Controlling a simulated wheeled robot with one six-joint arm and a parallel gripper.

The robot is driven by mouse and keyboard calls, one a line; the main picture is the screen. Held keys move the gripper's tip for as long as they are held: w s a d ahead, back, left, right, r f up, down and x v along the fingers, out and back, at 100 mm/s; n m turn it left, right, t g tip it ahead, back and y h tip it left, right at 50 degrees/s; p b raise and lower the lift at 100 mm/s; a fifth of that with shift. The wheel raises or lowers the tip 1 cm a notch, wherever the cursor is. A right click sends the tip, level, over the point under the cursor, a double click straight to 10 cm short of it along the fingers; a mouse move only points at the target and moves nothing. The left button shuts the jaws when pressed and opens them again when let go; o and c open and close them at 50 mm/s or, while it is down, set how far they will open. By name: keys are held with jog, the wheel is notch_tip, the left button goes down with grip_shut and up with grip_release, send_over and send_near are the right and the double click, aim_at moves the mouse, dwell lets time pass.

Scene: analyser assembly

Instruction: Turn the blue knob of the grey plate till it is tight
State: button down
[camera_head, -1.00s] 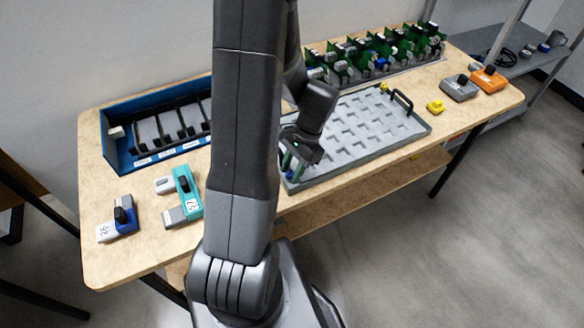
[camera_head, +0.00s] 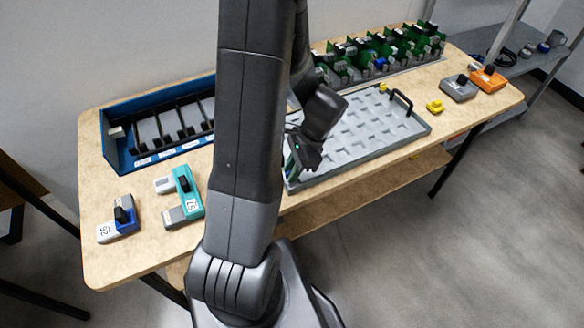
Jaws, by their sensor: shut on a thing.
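The grey plate (camera_head: 400,138) lies flat on the wooden table, with rows of shallow recesses and a black handle at its right end. My gripper (camera_head: 291,172) points down at the plate's near left corner. It is shut on the blue knob there. The knob itself is hidden behind the fingers and cannot be made out now. My arm covers the plate's left edge.
A blue rack (camera_head: 118,150) stands at the back left. A teal module (camera_head: 187,190) and a blue-and-white module (camera_head: 120,219) lie at the front left. Green boards (camera_head: 380,50) stand behind the plate. Grey (camera_head: 459,89) and orange (camera_head: 488,79) modules lie at right.

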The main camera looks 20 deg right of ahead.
jog(key=shift+m+t, duration=0.4)
jog(key=shift+m, duration=0.7)
jog(key=c, duration=1.5)
grip_release()
jog(key=shift+r, duration=0.1)
jog(key=v, duration=1.3)
jog(key=shift+s+r+p, duration=0.25)
jog(key=shift+r+p, duration=0.1)
